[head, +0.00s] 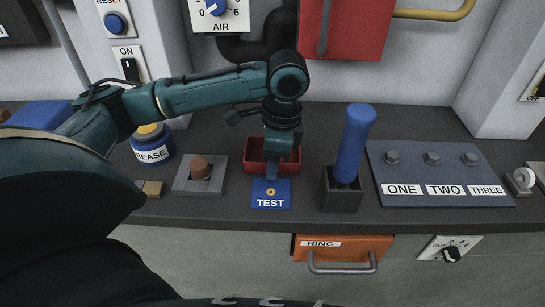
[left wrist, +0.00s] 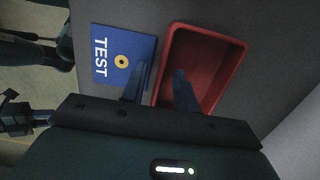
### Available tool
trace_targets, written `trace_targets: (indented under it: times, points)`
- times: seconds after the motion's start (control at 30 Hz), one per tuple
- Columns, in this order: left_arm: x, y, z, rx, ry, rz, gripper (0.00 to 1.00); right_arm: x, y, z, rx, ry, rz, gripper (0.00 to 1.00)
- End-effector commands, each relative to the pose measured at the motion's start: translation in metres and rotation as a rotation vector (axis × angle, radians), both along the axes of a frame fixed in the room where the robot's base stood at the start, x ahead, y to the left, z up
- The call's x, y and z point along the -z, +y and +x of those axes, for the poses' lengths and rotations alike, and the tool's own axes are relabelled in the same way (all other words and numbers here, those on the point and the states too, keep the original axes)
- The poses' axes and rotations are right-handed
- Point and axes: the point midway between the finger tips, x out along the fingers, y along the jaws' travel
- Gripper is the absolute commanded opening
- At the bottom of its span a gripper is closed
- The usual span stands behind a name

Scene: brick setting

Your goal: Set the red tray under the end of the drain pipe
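The red tray (head: 256,165) lies on the dark bench top behind the blue TEST card (head: 270,200). It also shows in the left wrist view (left wrist: 226,45). My left gripper (head: 271,172) points down at the tray's near side. In the left wrist view my gripper's fingers (left wrist: 161,80) stand apart, one inside the tray and one outside, with the near wall between them; a gap still shows. A black bent pipe (head: 262,48) runs down and left below the AIR panel; where its end lies is unclear. Dark parts at the wrist view's left edge may include my right gripper.
A brown knob on a grey plate (head: 200,174) and a GREASE jar (head: 153,144) stand left of the tray. A blue-handled peg in a black block (head: 342,189) stands right, then a ONE-TWO-THREE panel (head: 440,186). A red box (head: 345,30) hangs above. The bench behind the blue peg looks clear.

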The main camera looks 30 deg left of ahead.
Motion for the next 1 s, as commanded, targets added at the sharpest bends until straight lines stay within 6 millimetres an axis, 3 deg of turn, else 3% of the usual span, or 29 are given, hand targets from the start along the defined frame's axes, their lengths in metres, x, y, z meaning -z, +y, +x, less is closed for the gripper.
trace_targets:
  times: [0.2,0.57,1.0]
  points:
    - [0.0002,0.0001,-0.0001,0.0,0.0,0.0,0.28,-0.0018,-0.0002,0.0001,-0.001,-0.003,0.001,0.36]
    - [0.0,0.0001,-0.0001,0.0,0.001,-0.001,0.0,-0.0008,-0.0002,-0.0003,-0.002,-0.001,-0.002,0.36]
    - [-0.0009,0.0001,0.0003,0.0,-0.001,0.0,0.0,0.0028,-0.0001,-0.0016,-0.003,0.007,-0.005,0.36]
